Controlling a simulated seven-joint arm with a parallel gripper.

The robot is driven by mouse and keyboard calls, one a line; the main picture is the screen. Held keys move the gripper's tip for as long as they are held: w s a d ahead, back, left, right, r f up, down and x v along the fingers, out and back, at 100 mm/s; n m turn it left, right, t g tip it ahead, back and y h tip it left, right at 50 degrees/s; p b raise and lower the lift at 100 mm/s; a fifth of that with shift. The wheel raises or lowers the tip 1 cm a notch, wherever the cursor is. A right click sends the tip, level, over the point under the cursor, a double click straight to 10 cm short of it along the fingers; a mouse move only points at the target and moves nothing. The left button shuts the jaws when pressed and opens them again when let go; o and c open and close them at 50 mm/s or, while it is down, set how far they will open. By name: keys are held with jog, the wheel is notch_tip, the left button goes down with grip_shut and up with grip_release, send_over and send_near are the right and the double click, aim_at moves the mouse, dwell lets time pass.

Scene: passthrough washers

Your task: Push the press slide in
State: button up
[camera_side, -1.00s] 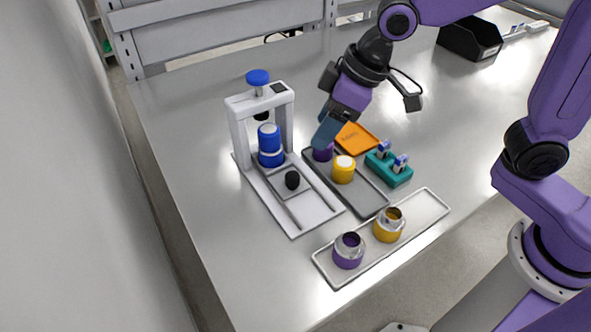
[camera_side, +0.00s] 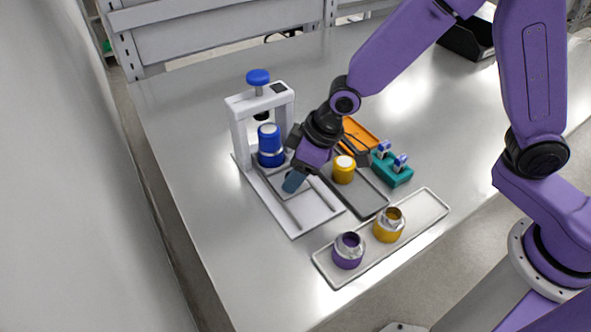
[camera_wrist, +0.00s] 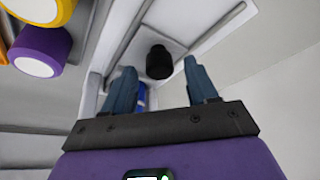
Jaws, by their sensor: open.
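The white press (camera_side: 241,130) stands at the left of the table with a blue knob (camera_side: 258,77) on top. A blue cylinder with a white top (camera_side: 269,138) stands under its arch. The slide plate (camera_side: 270,181) lies on the base in front of the arch. Its black knob (camera_wrist: 159,62) shows in the wrist view, just beyond and between my fingertips; my fingers hide it in the side view. My gripper (camera_wrist: 161,75) is open and empty, pointing down over the slide (camera_side: 294,182). I cannot tell whether a finger touches the knob.
A grey tray with a yellow cylinder (camera_side: 344,168) is right of the press; a purple cylinder (camera_wrist: 42,50) shows in the wrist view. A front tray (camera_side: 421,208) holds purple (camera_side: 348,252) and yellow (camera_side: 388,226) ringed cups.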

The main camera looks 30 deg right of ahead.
aim_at(277, 174)
jog(key=shift+a+f, duration=0.1)
jog(key=shift+f, duration=0.2)
grip_shut()
jog(key=shift+w, duration=2)
jog(key=shift+r, duration=0.1)
grip_release()
